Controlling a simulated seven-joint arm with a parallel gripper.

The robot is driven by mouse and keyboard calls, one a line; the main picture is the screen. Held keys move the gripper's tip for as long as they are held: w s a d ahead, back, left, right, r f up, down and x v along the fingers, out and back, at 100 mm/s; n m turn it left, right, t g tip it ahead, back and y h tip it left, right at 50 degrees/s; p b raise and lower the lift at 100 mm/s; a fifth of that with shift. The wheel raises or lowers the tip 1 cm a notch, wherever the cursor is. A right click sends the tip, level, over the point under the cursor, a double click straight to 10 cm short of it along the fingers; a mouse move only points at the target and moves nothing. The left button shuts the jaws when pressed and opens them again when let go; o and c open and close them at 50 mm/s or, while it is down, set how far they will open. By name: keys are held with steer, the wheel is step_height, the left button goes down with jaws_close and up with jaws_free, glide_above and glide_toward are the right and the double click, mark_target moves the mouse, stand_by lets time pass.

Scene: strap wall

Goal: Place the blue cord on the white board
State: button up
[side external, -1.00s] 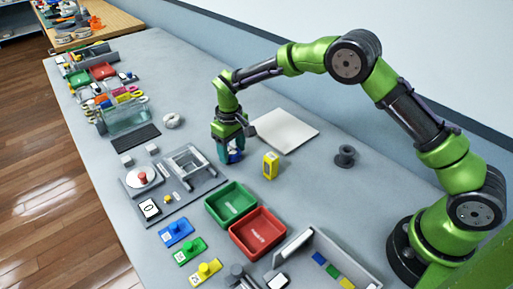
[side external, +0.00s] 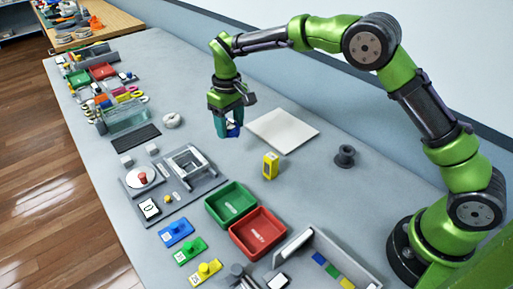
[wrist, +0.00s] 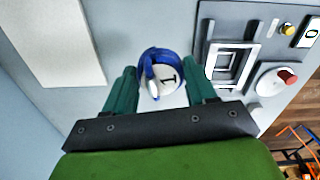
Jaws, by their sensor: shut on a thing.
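The blue cord (side external: 233,130) is held between the teal fingers of my gripper (side external: 228,122), above the grey table. In the wrist view the cord (wrist: 151,55) is a blue coil with a white face marked "1", between the two fingers of my gripper (wrist: 160,88). The fingers partly hide it in the side view. The white board (side external: 283,131) lies flat on the table to the right of my gripper. It also shows at the upper left of the wrist view (wrist: 62,42). The cord is apart from the board.
A yellow block (side external: 270,166) stands in front of the board, and a dark grey spool (side external: 345,156) is to its right. Green (side external: 231,187) and red (side external: 281,222) bins stand nearer. A grey fixture panel (side external: 205,185) is at the left. The white coil (side external: 172,120) lies beyond it.

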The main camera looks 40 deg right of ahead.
steer(key=d+r, duration=0.2)
steer(key=shift+w+d+r, duration=0.15)
steer(key=shift+d+r, duration=0.1)
steer(key=shift+r, duration=0.05)
steer(key=s+d+f+m, duration=0.1)
steer(key=s+d+f, duration=0.2)
steer(key=s+d, duration=0.5)
steer(key=s+d+f+m, duration=0.1)
steer(key=s+d+f, duration=0.1)
steer(key=s+d, duration=0.55)
glide_above(282, 128)
steer(key=shift+f, duration=2.6)
steer(key=shift+f, duration=0.15)
steer(key=o, duration=1)
steer(key=shift+o, duration=0.2)
